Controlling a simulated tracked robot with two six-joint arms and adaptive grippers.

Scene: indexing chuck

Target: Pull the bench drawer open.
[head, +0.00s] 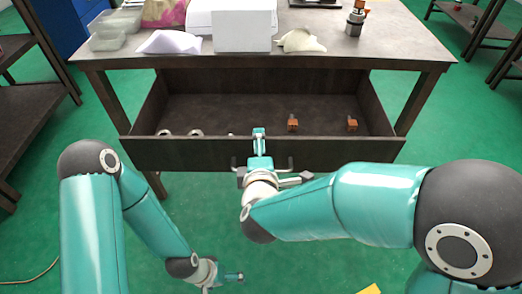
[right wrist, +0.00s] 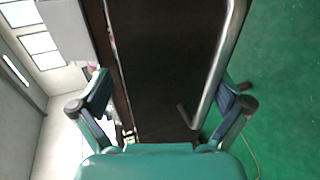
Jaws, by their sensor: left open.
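The bench drawer (head: 262,156) stands well out from under the bench top, its inside showing from above. A metal bar handle (right wrist: 232,60) is on its front; in the head view the gripper covers its middle. My right gripper (head: 258,148) is at the middle of the drawer front, one finger reaching above its top edge. In the right wrist view its fingers (right wrist: 168,98) are wide apart, with the drawer front and handle between them; I see no grip on the handle. My left gripper (head: 232,278) is open and empty, low over the floor.
Orange-brown blocks (head: 293,124) and pale rings (head: 195,132) lie in the drawer. The bench top (head: 390,45) carries a white box (head: 245,28), clear trays (head: 112,35) and cloths. Dark shelving (head: 20,120) stands at the left. Green floor is open in front.

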